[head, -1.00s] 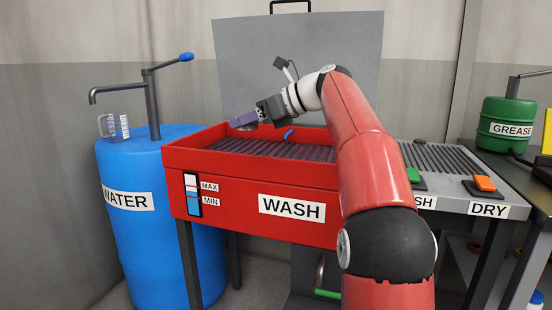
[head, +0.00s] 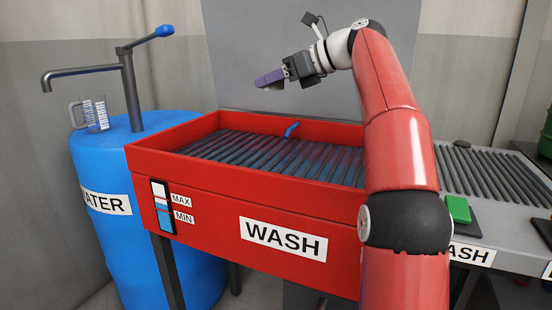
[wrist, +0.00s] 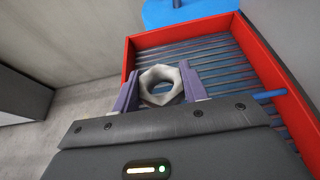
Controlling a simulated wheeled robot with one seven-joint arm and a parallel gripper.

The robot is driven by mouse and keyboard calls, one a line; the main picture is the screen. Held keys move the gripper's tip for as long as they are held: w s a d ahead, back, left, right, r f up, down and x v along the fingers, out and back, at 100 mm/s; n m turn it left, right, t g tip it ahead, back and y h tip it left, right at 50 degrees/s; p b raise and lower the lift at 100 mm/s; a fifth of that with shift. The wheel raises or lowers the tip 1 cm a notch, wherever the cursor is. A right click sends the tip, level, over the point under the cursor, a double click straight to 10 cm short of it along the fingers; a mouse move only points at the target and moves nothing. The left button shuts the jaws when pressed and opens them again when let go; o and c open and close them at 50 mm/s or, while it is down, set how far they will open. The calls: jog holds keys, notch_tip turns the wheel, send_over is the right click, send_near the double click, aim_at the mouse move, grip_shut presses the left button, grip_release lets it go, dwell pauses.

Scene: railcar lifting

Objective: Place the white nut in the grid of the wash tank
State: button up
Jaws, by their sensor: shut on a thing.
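The white nut (wrist: 160,84) is a pale hexagonal ring, clear in the wrist view, held between the two purple fingers of my gripper (wrist: 158,88). My gripper is shut on it. In the head view my gripper (head: 268,80) is above the far side of the wash tank, and the nut is mostly hidden behind the finger, with a small pale part below it. The red wash tank (head: 200,190) has a dark grid (head: 250,152) of parallel bars across its inside. The nut is raised above the grid, apart from it.
A blue water barrel (head: 90,170) with a tap and a mug (head: 95,113) stands at left. A grey roller surface (head: 490,175) with a green button (head: 458,209) is at right. The visible grid is empty.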

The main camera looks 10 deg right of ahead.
aim_at(275, 171)
notch_tip(275, 171, down, 20)
jog(key=shift+s+a+r+b, duration=0.15)
jog(key=shift+r+b, duration=0.1)
jog(key=shift+b, duration=0.8)
jog(key=shift+f, duration=0.15)
jog(key=o, duration=1.1)
jog(key=shift+o, duration=0.2)
jog(key=shift+d+r, duration=0.2)
jog(key=shift+d, duration=0.05)
jog(key=v, duration=1.1)
jog(key=shift+s+d+r, duration=0.2)
jog(key=shift+s, duration=0.05)
